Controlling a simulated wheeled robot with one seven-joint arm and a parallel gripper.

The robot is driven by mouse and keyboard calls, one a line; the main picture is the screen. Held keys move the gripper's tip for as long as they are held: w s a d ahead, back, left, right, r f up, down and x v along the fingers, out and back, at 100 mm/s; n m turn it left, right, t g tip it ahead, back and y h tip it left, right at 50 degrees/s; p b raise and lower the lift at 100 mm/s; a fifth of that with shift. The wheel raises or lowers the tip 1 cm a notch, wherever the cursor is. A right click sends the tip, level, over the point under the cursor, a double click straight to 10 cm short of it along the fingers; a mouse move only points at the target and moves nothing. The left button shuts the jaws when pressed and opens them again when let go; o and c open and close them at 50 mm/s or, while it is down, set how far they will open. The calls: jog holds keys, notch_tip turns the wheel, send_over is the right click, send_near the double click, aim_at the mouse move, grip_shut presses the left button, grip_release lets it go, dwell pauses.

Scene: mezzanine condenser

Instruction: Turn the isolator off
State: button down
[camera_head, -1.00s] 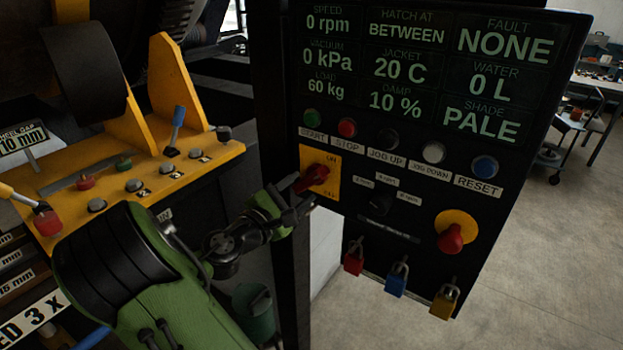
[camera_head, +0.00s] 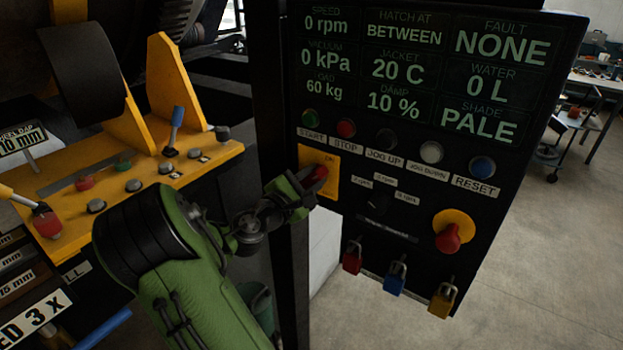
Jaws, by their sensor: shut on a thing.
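The isolator is a red rotary handle (camera_head: 316,180) on a yellow plate (camera_head: 333,163) at the left side of the black control panel.
The panel (camera_head: 490,200) has a row of buttons above the isolator, a red knob on a yellow disc (camera_head: 448,236) at right, and padlocks (camera_head: 396,279) hanging below. A yellow console (camera_head: 140,180) with levers stands at left. Open floor lies to the right.

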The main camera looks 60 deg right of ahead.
jog(key=shift+f+m, duration=0.1)
jog(key=shift+m, duration=0.2)
jog(key=m+b, duration=0.2)
jog(key=m, duration=0.1)
jog(key=m+b, duration=0.1)
jog(key=b, duration=0.1)
jog(key=shift+s+f, duration=0.15)
jog(key=shift+f, duration=0.15)
jog(key=m+b, duration=0.2)
jog(key=m, duration=0.1)
jog(key=m+b, duration=0.1)
jog(key=shift+f+m+b, duration=0.25)
jog(key=shift+m+b, duration=0.1)
jog(key=shift+m, duration=0.05)
jog(key=m+b, duration=0.4)
jog(key=shift+f+m, duration=0.25)
jog(key=shift+m, duration=0.05)
jog(key=m+b, duration=0.3)
jog(key=shift+m+b, duration=0.4)
jog(key=c, duration=0.9)
grip_release()
